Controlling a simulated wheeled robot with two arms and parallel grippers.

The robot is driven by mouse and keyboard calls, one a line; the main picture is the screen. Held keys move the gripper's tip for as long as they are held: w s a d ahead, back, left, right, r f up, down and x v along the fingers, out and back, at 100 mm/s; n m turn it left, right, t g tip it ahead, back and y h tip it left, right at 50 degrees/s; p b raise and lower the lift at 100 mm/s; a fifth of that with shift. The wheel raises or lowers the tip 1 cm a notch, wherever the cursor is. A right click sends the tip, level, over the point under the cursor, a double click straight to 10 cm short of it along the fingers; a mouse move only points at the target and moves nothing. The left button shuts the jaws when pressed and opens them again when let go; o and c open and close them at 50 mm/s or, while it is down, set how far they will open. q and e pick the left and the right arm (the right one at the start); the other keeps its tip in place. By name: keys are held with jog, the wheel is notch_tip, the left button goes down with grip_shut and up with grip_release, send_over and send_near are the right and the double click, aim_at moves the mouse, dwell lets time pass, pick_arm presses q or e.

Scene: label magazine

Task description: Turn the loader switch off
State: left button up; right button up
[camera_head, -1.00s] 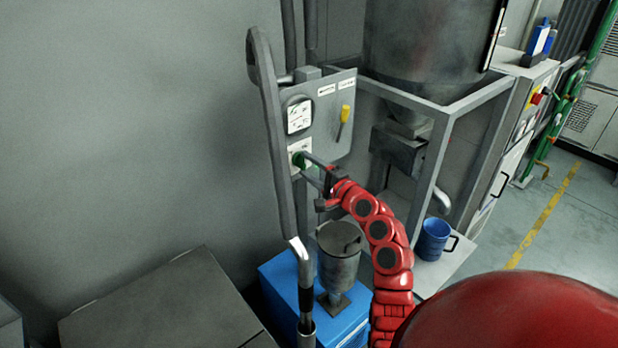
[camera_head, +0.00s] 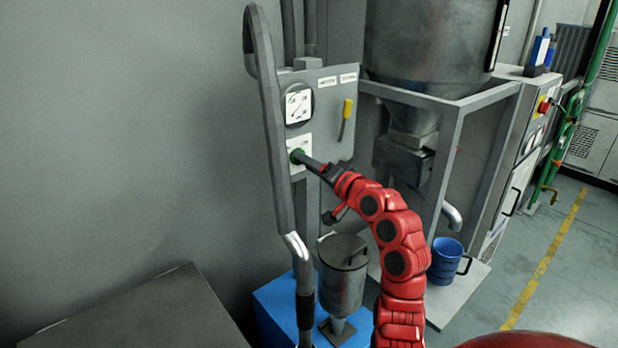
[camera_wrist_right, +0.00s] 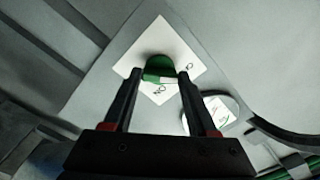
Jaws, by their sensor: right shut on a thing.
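The loader switch is a green knob (camera_head: 297,156) on a white plate (camera_head: 305,145), on the grey panel at the centre left of the head view. In the right wrist view the green knob (camera_wrist_right: 158,68) sits between my fingertips, with its white label plate (camera_wrist_right: 172,45) around it. My right gripper (camera_head: 302,160) is shut on the knob; it also shows in the right wrist view (camera_wrist_right: 159,78). The fingers partly cover the knob in the head view. My left gripper is not in view.
A round white gauge (camera_head: 298,106) sits above the switch, and a yellow-handled lever (camera_head: 347,110) is to its right. A grey bent pipe (camera_head: 270,120) runs close by on the left. A lidded metal canister (camera_head: 342,280) and a blue mug (camera_head: 446,262) stand below.

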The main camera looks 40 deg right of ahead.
jog(key=shift+f+n+b, duration=0.15)
jog(key=shift+n+b, duration=0.45)
jog(key=shift+b, duration=0.05)
jog(key=o, duration=1.4)
jog(key=shift+c, duration=0.2)
jog(key=s+d+b, duration=0.1)
jog(key=s, duration=1.6)
jog(key=shift+s+d, duration=0.15)
jog(key=shift+s, duration=0.05)
